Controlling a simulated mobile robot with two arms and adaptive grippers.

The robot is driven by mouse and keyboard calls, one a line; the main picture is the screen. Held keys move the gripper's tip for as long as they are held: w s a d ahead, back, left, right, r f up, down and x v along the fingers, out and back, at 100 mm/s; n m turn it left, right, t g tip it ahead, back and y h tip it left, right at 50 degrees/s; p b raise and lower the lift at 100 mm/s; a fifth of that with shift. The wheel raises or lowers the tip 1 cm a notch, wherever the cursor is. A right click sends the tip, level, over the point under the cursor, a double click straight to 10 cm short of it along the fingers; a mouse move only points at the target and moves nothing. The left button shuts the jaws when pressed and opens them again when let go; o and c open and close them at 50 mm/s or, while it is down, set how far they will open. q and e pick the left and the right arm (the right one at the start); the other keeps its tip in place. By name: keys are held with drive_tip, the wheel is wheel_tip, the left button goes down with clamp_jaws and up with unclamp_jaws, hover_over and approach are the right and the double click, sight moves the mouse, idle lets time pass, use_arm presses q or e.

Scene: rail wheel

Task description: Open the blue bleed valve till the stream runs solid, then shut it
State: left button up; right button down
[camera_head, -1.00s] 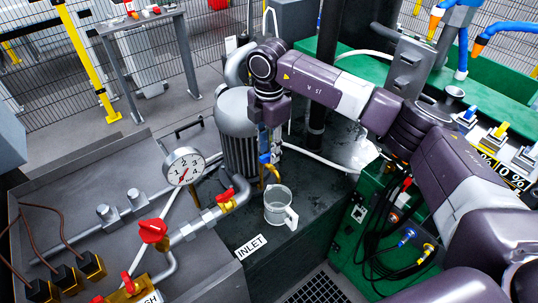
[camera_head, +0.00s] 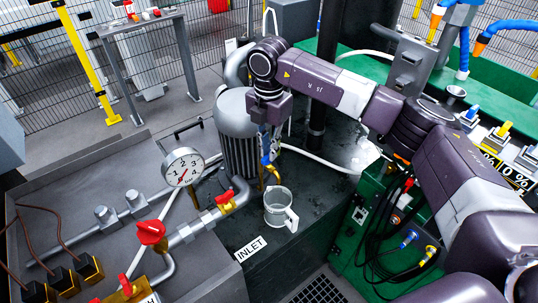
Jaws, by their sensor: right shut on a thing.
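The blue bleed valve (camera_head: 265,160) sits on the side of the grey ribbed pump housing, above a small brass spout (camera_head: 273,174). My right gripper (camera_head: 269,150) points down at the valve from above and is shut on its blue handle; its fingers hide part of it. A clear jug (camera_head: 280,208) with its handle to the right stands upright on the dark bench just below the spout. I cannot make out a stream or the level in the jug. My left gripper is not in view.
The ribbed grey housing (camera_head: 238,125) stands directly left of my right gripper. A dial gauge (camera_head: 183,168) and red-handled valves (camera_head: 151,232) sit on pipes at the left. A white hose (camera_head: 322,160) runs behind the jug. The bench near the INLET label (camera_head: 250,249) is clear.

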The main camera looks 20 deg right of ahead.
drive_tip(key=shift+n, duration=0.3)
drive_tip(key=shift+f+n+b, duration=0.1)
drive_tip(key=shift+n+b, duration=0.4)
drive_tip(key=shift+n, duration=1.4)
drive_tip(key=shift+n+b, duration=0.5)
drive_tip(key=shift+n, duration=1.4)
idle(0.6)
